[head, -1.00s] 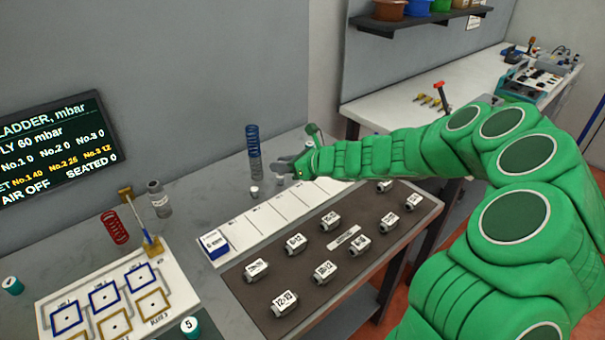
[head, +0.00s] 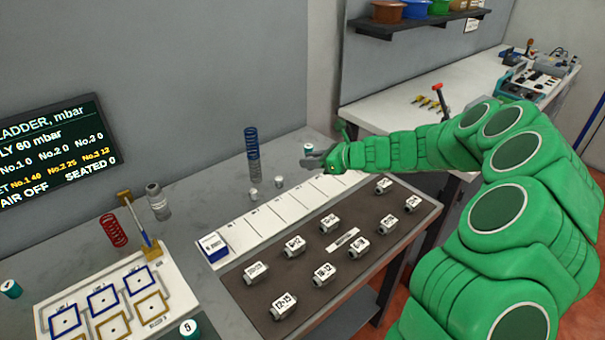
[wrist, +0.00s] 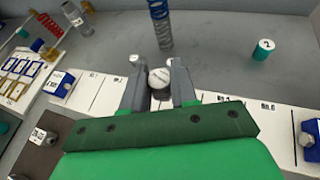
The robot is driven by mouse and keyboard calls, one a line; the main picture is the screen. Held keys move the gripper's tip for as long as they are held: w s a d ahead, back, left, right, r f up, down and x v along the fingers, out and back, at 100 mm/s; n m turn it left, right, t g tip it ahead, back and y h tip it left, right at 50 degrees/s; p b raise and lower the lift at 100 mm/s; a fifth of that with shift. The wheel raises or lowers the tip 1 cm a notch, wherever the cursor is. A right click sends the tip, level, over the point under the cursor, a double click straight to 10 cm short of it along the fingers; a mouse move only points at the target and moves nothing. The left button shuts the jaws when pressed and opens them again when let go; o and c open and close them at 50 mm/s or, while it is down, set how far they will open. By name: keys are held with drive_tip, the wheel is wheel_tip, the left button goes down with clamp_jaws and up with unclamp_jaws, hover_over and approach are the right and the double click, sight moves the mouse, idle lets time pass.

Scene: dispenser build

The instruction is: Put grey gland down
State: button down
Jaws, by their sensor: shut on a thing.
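The grey gland (wrist: 160,78), round with a pale labelled top, sits between the two grey fingers of my gripper (wrist: 159,72) in the wrist view. The gripper is shut on it. In the head view my gripper (head: 312,161) is above the back of the white marked strip (head: 287,212), right of the blue spring. The gland cannot be made out there. Whether it touches the surface below is unclear.
A tall blue spring (head: 252,150) stands behind the strip. Two small pale pieces, one left (head: 253,193) and one right (head: 279,181), stand near it. A teal cylinder (wrist: 262,50) stands to the right. Labelled grey fittings lie on the dark mat (head: 386,229).

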hover_over(303, 175)
drive_tip(key=s+d, duration=0.1)
drive_tip(key=s, duration=0.4)
wheel_tip(303, 175, down, 4)
drive_tip(key=w+f, duration=0.1)
drive_tip(key=f, duration=0.1)
drive_tip(key=w+f, duration=0.2)
drive_tip(key=shift+a, duration=0.2)
drive_tip(key=shift+w+a+f, duration=0.15)
drive_tip(key=shift+w+f, duration=0.4)
drive_tip(key=shift+w, duration=0.1)
drive_tip(key=shift+w+a+f, duration=0.1)
drive_tip(key=shift+w+f, duration=0.15)
drive_tip(key=shift+f, duration=1.65)
drive_tip(key=shift+f, duration=0.1)
drive_tip(key=c, duration=0.9)
unclamp_jaws()
